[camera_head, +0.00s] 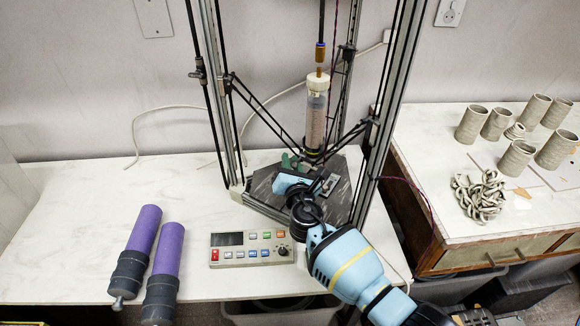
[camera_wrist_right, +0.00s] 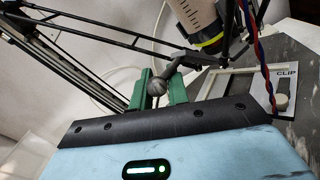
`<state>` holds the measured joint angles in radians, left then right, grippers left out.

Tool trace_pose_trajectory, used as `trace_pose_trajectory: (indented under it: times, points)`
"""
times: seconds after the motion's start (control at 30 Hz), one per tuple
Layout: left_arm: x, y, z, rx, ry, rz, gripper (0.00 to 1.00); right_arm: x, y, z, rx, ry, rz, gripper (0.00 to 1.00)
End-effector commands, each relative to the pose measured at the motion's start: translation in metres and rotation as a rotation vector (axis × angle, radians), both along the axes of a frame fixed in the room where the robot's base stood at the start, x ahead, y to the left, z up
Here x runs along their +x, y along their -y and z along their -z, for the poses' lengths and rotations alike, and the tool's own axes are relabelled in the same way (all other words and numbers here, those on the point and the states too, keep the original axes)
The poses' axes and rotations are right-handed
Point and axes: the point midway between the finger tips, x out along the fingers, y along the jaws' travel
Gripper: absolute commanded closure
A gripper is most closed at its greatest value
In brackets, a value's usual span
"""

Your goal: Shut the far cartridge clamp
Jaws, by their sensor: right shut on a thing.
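The clay cartridge (camera_head: 316,110) stands upright in the delta printer, and its lower end with a black and yellow collar shows in the right wrist view (camera_wrist_right: 205,38). A grey lever with a ball knob (camera_wrist_right: 158,87) slants down beside the collar; it looks like the clamp lever, though its mount is partly hidden. My right gripper (camera_head: 290,164) reaches over the printer's dark bed, and its green fingers are closed on the ball knob in the wrist view (camera_wrist_right: 161,90). I cannot tell from the head view how far the clamp is closed. My left gripper is not in view.
Black rods and metal posts (camera_head: 213,90) surround the gripper. A panel marked CLIP (camera_wrist_right: 245,88) lies beside the lever. A control box (camera_head: 252,249) and two purple cylinders (camera_head: 143,228) (camera_head: 167,252) lie on the white table. Clay cups (camera_head: 473,125) stand on the right table.

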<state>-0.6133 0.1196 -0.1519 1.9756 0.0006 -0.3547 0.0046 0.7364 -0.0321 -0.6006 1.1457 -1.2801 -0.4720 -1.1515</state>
Motion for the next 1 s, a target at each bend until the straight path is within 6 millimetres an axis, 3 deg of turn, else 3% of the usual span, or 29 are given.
trace_pose_trajectory:
  times: [0.03, 0.57, 0.6, 0.73, 1.0]
  points:
    - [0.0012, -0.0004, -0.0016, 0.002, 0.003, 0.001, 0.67, 0.0026, 0.0019, -0.0089, -0.001, 0.013, 0.004, 1.0]
    - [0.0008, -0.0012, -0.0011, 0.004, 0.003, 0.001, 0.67, 0.0033, 0.0035, -0.0081, 0.0, 0.009, 0.006, 1.0]
    - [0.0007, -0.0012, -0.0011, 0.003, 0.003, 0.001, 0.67, 0.0033, 0.0036, -0.0079, 0.0, 0.009, 0.007, 0.81]
    - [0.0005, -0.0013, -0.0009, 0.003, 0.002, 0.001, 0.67, 0.0028, 0.0031, -0.0062, -0.001, 0.005, 0.005, 0.64]
    - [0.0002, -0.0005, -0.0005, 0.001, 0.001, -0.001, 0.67, 0.0015, 0.0025, -0.0025, 0.0, 0.0, 0.003, 0.61]
